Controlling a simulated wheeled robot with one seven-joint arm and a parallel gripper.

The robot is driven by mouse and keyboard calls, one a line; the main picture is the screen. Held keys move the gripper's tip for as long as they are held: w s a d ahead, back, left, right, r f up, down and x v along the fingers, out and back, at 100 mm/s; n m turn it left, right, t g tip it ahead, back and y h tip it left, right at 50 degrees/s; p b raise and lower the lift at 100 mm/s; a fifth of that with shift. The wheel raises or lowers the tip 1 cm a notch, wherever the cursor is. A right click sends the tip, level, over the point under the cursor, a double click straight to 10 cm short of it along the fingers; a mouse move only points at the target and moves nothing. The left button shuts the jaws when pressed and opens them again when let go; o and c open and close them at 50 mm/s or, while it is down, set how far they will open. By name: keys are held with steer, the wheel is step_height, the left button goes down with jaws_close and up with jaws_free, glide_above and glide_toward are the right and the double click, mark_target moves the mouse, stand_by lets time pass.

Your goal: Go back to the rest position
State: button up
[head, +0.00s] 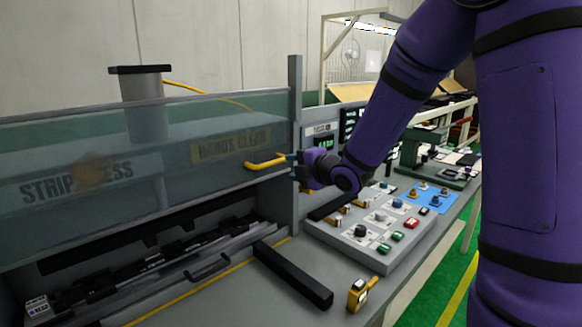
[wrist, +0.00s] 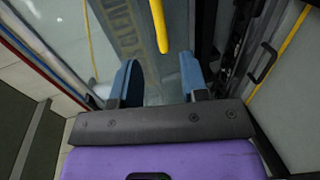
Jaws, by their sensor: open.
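My purple arm reaches in from the right in the head view. My gripper (head: 296,169) is at the right end of the glass guard of the strip press, beside the yellow handle (head: 264,163). In the wrist view my gripper (wrist: 160,82) has its two blue fingers apart with nothing held between them. The yellow handle (wrist: 159,25) shows just beyond the fingertips, apart from them in that view. The clear guard (head: 150,140) with "STRIP PRESS" and "HANDS CLEAR" lettering stands in front of the press, with an opening below it.
A control panel (head: 375,228) with several buttons and knobs lies below my forearm. A black bar (head: 292,273) and a yellow tape measure (head: 358,294) lie on the bench. A grey post (head: 295,120) stands next to my gripper. Green floor (head: 440,270) shows at the right.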

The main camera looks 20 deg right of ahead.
stand_by(0.3)
steer(key=s+d+r+m+g+h, duration=0.2)
steer(key=s+d+r+m+h, duration=0.15)
steer(key=s+m, duration=0.35)
steer(key=s+d+r+m+g+h, duration=0.2)
steer(key=s+r+m+h, duration=0.15)
steer(key=s+m, duration=0.35)
steer(key=s+a+m+g+y, duration=0.1)
steer(key=s+m+g, duration=0.4)
steer(key=s, duration=1.6)
steer(key=a+m, duration=0.1)
steer(key=m, duration=0.2)
steer(key=shift+s+a+r+m, duration=0.15)
steer(key=shift+s+r+m, duration=0.05)
steer(key=shift+m, duration=0.1)
steer(key=shift+c, duration=0.2)
